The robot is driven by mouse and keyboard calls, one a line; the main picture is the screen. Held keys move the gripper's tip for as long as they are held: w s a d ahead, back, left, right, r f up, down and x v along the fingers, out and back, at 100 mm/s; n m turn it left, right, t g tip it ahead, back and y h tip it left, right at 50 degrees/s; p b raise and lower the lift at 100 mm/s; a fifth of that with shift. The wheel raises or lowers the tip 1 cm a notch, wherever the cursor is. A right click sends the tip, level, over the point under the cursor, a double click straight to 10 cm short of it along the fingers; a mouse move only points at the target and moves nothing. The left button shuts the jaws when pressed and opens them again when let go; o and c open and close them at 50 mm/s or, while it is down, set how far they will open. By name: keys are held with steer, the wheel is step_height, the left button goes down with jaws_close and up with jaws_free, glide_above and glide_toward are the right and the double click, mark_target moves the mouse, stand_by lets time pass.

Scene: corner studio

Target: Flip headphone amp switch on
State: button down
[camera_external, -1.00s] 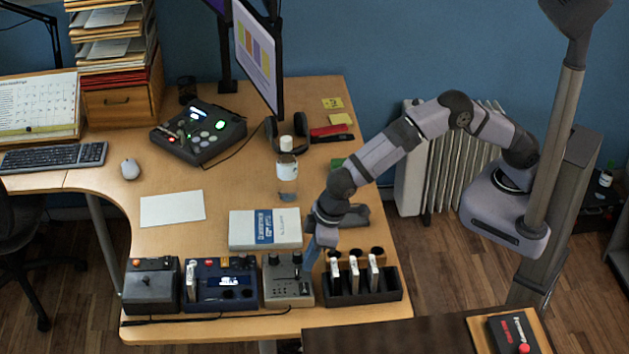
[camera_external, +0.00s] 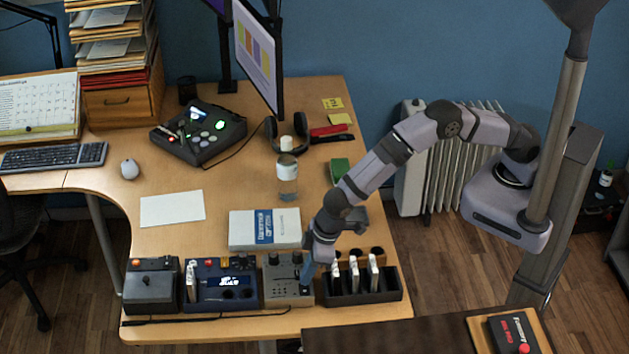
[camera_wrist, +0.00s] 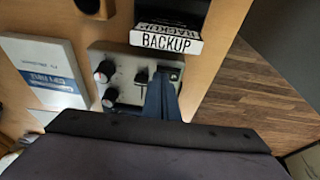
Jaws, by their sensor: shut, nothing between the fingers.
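The headphone amp looks to be the small grey box (camera_external: 275,292) with knobs and switches at the desk's front edge. In the wrist view its grey face (camera_wrist: 125,62) shows two pale-topped knobs (camera_wrist: 104,75) at left and small dark switches (camera_wrist: 142,77) at right. My gripper (camera_external: 307,280) is shut and empty, its blue fingers pointing down at the box's right side. In the wrist view the fingertips (camera_wrist: 162,78) overlap the switch area; I cannot tell whether they touch. The fingers hide part of the face, and the switch position is unclear.
A black rack (camera_external: 362,297) with white cartridges stands right beside the box; one is labelled BACKUP (camera_wrist: 166,42) in the wrist view. A blue device (camera_external: 222,300) is at left. A book (camera_external: 265,229) lies behind. A clear bottle (camera_external: 287,180) stands farther back.

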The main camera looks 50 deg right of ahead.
steer(key=shift+d+f+b, duration=0.1)
steer(key=shift+f+b, duration=0.2)
steer(key=shift+f, duration=0.05)
steer(key=shift+r, duration=0.15)
steer(key=shift+s+a+r, duration=0.15)
steer(key=shift+s+a, duration=0.35)
steer(key=shift+a, duration=0.05)
steer(key=shift+r, duration=0.1)
steer(key=r+p, duration=0.1)
steer(key=r, duration=0.1)
steer(key=r+p, duration=0.2)
steer(key=shift+w+d+r, duration=0.15)
steer(key=shift+w+r, duration=0.05)
steer(key=shift+r, duration=0.15)
steer(key=d+r+b, duration=0.3)
steer(key=r, duration=0.5)
steer(key=shift+s+d+r+b, duration=0.2)
steer(key=shift+s+r+b, duration=0.05)
steer(key=shift+s+b, duration=0.1)
